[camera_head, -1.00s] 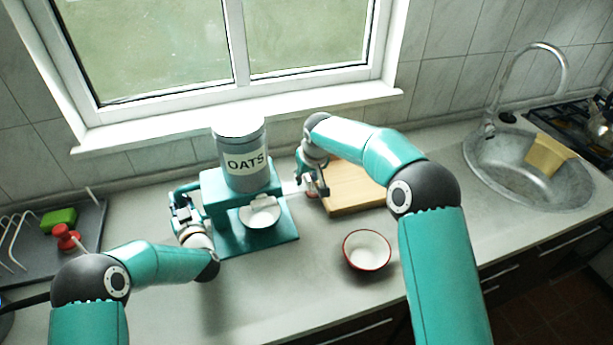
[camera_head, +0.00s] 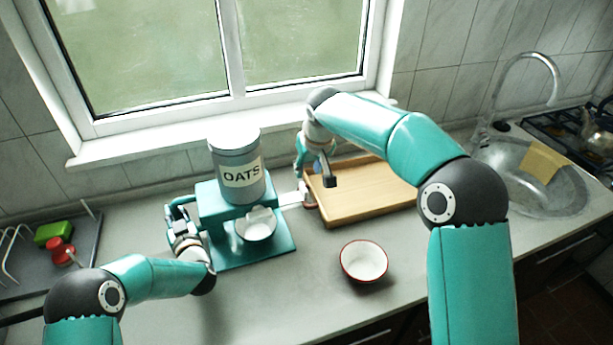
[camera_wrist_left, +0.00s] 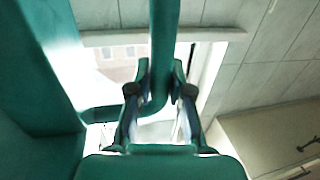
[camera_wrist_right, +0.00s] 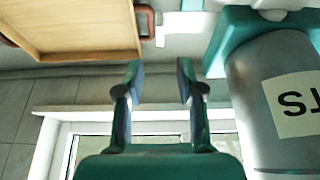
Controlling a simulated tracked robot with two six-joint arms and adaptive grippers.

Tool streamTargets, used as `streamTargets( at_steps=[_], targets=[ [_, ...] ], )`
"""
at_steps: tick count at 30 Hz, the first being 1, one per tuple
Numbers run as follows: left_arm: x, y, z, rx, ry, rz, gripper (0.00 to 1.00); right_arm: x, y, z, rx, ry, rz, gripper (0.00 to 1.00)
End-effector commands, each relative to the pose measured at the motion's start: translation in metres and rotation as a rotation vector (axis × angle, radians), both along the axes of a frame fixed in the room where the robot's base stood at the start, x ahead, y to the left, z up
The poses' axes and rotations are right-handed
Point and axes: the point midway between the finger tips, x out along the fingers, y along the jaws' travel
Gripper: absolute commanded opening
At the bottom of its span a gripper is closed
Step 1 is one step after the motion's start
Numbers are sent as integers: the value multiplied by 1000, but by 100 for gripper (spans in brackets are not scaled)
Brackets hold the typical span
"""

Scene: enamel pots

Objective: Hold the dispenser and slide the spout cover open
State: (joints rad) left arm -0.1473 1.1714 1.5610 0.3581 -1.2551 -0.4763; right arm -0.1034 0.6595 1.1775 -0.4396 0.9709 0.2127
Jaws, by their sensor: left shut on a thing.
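The teal dispenser (camera_head: 208,196) stands on the counter, with a grey jar labelled OATS (camera_head: 236,172) upright on top. A pale flat spout cover (camera_head: 291,199) sticks out from its right side. It also shows in the right wrist view (camera_wrist_right: 160,30). A white bowl (camera_head: 256,230) sits on the dispenser's base under the spout; the spout opening is hidden. My left gripper (camera_head: 178,222) is shut on the dispenser's left handle, seen between its fingers in the left wrist view (camera_wrist_left: 162,50). My right gripper (camera_wrist_right: 160,75) is open and empty, just beyond the cover's outer end.
A wooden tray (camera_head: 365,205) lies right of the dispenser, close to the cover's end. A red-rimmed bowl (camera_head: 364,261) stands in front of it. A dish rack (camera_head: 35,265) is at the left, a sink (camera_head: 535,190) at the right.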

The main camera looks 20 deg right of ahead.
Motion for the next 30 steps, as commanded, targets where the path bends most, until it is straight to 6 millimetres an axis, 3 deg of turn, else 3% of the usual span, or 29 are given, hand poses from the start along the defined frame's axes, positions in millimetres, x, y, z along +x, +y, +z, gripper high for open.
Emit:
streamTargets(
  at_steps=[14,15,20,30],
  targets=[
    [0,1,0,-1,-1,3,0,-4,0,9,0,1,0,38],
    [0,1,0,-1,-1,3,21,-4,0,9,0,1,0,38],
    [0,1,0,0,-1,2,47,-4,0,8,0,1,0,38],
    [-1,0,0,0,0,1,48,-4,0,8,0,1,-1,38]
  ],
)
